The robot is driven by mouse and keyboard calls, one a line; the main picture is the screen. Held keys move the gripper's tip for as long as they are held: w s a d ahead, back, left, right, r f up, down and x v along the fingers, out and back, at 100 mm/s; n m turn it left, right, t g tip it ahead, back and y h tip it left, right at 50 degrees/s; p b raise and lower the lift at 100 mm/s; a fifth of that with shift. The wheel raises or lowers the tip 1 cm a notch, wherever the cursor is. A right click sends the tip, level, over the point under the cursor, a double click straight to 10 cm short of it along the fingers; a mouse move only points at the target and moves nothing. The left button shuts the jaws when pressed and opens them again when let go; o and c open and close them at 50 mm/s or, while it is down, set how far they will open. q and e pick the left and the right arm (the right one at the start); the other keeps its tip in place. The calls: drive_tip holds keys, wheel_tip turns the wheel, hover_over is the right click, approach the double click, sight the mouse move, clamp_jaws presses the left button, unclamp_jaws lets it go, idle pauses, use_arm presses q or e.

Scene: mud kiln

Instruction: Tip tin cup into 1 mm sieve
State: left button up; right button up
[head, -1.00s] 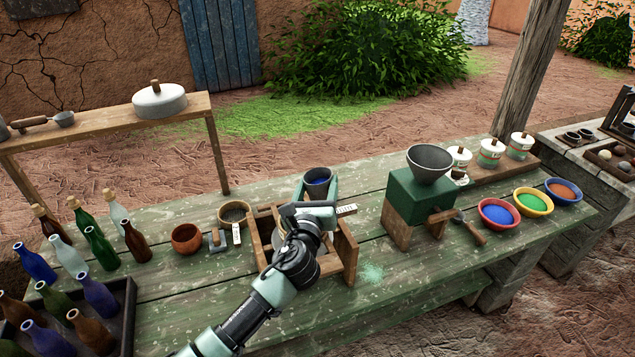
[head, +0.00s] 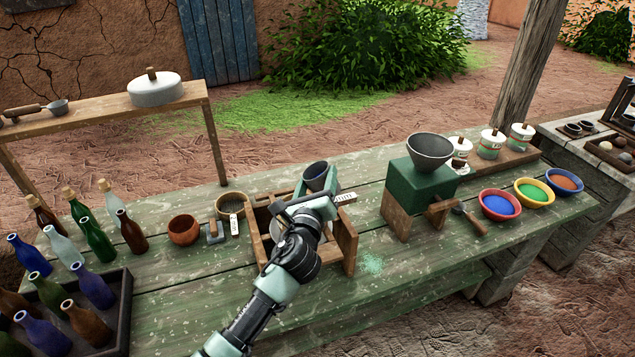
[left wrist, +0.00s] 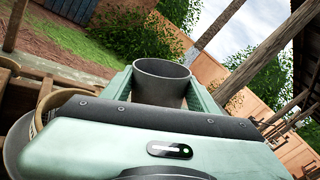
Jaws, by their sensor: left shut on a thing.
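My left gripper (head: 315,187) is shut on the grey tin cup (head: 317,170), with a finger on each side of it. The cup (left wrist: 162,80) also shows between the fingers in the left wrist view, where the background leans. My left gripper is above and behind a wooden stand, and my wrist hides much of what the stand holds. A round tan rim (left wrist: 46,102), probably the sieve, shows at the left of the wrist view, partly covered by my gripper. My right gripper is out of view.
The wooden stand (head: 345,245) is under my wrist. Another tagged sieve (head: 222,208) and a brown bowl (head: 184,230) stand left of it. A green grinder (head: 420,186) stands to the right, with colored bowls (head: 500,206) beyond. Bottles crowd the left end.

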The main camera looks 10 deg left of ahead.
sight(309, 186)
use_arm(q)
drive_tip(key=shift+a+f+n+b, duration=0.1)
drive_tip(key=shift+f+n+b, duration=0.1)
drive_tip(key=shift+n+b, duration=1.65)
drive_tip(key=shift+a+f+n+b, duration=0.1)
drive_tip(key=shift+f+n+b, duration=0.1)
drive_tip(key=shift+n+b, duration=0.55)
drive_tip(key=shift+a+f+n+b, duration=0.1)
drive_tip(key=shift+f+n+b, duration=0.05)
drive_tip(key=shift+n+b, duration=0.5)
drive_tip(key=n, duration=0.2)
drive_tip(key=a+f+n, duration=0.1)
drive_tip(key=n, duration=0.1)
drive_tip(key=f+n, duration=0.1)
drive_tip(key=n, duration=0.1)
drive_tip(key=shift+s+a, duration=0.1)
drive_tip(key=shift+a, duration=0.15)
drive_tip(key=shift+a+r+n+p, duration=0.1)
drive_tip(key=shift+a+n+p, duration=0.15)
drive_tip(key=shift+n, duration=0.6)
drive_tip(key=shift+a+r+n+p, duration=0.15)
drive_tip(key=shift+a+n, duration=0.1)
drive_tip(key=shift+n, duration=0.55)
drive_tip(key=shift+f, duration=0.1)
